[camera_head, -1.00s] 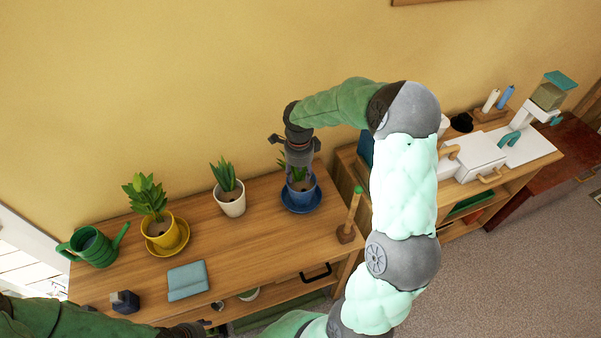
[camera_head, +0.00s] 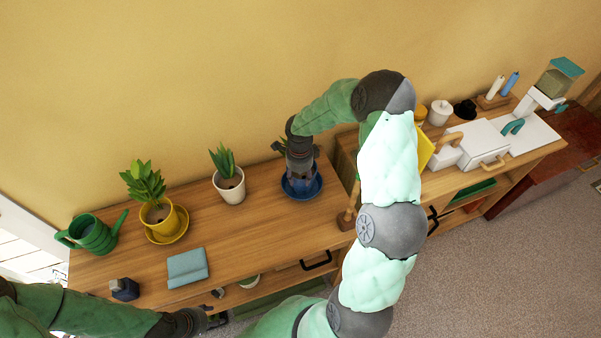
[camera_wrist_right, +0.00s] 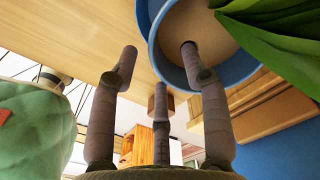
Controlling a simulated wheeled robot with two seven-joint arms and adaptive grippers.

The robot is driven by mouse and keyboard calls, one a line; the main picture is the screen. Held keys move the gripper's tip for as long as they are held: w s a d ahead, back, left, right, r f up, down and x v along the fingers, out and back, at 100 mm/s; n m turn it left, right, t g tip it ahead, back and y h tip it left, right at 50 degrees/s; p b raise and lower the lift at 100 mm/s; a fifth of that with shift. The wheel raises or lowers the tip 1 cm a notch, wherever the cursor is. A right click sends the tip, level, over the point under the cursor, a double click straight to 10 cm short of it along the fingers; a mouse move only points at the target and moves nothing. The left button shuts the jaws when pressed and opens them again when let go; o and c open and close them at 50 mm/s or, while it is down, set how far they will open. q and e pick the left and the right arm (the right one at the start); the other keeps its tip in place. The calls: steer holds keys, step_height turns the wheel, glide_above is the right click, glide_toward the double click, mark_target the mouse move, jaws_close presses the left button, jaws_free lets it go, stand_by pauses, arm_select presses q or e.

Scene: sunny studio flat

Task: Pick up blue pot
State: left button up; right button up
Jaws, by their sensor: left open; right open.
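The blue pot (camera_head: 301,181) stands on a blue saucer (camera_head: 316,192) at the right end of the wooden bench. My right gripper (camera_head: 300,172) is over it from above and hides most of it and its plant. In the right wrist view, the pot (camera_wrist_right: 168,66) shows its blue rim, brown soil and green leaves. There, my right gripper (camera_wrist_right: 159,52) is open. One finger overlaps the soil inside the rim and another is outside the pot; contact cannot be told. My left gripper (camera_head: 211,321) is low at the bench's front edge, away from the pot.
A white pot (camera_head: 231,188), a yellow pot (camera_head: 160,219) and a green watering can (camera_head: 92,235) stand left of the blue pot. A teal cloth or book (camera_head: 187,267) lies in front. A wooden-handled tool (camera_head: 348,215) is close right, partly behind my arm.

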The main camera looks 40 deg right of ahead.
steer(key=shift+f, duration=0.4)
jaws_close()
steer(key=shift+r, duration=0.1)
